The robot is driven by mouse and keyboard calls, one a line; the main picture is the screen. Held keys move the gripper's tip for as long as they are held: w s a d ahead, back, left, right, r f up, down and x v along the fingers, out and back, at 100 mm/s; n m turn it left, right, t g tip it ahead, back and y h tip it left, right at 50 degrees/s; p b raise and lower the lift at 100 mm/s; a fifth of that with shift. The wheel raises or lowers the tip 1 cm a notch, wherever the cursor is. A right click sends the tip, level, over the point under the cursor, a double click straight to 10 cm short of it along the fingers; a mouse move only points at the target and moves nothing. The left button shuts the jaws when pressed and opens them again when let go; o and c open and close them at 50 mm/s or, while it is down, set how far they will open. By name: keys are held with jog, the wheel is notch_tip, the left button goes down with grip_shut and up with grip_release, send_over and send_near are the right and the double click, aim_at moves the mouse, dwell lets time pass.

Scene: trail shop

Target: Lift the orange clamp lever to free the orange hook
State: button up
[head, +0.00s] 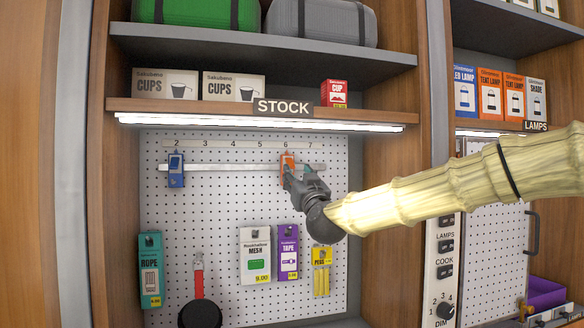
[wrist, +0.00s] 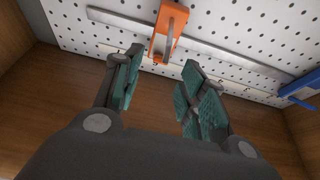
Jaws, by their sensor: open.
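The orange hook (head: 287,160) with its clamp sits on the horizontal metal rail (head: 225,167) near the numbers 6 and 7. In the wrist view the orange clamp (wrist: 160,46) shows at the top centre, with a greyish bar in front of it. My gripper (head: 298,178) is just below and right of the hook in the head view, partly covering it. In the wrist view my gripper (wrist: 162,60) is open, its teal-padded fingers apart with nothing between the pads. The clamp lies just beyond the gap between the tips. Contact and the lever's exact position cannot be told.
A blue hook (head: 176,169) is on the rail at left, under 2. Below hang a mesh pack (head: 255,254), purple tape pack (head: 288,252), yellow pegs (head: 321,271), rope pack (head: 150,269) and a pan (head: 199,312). A lit shelf (head: 260,120) overhangs the pegboard.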

aim_at(292, 168)
jog(key=shift+p+x, duration=0.5)
jog(key=shift+x, duration=2.25)
grip_shut()
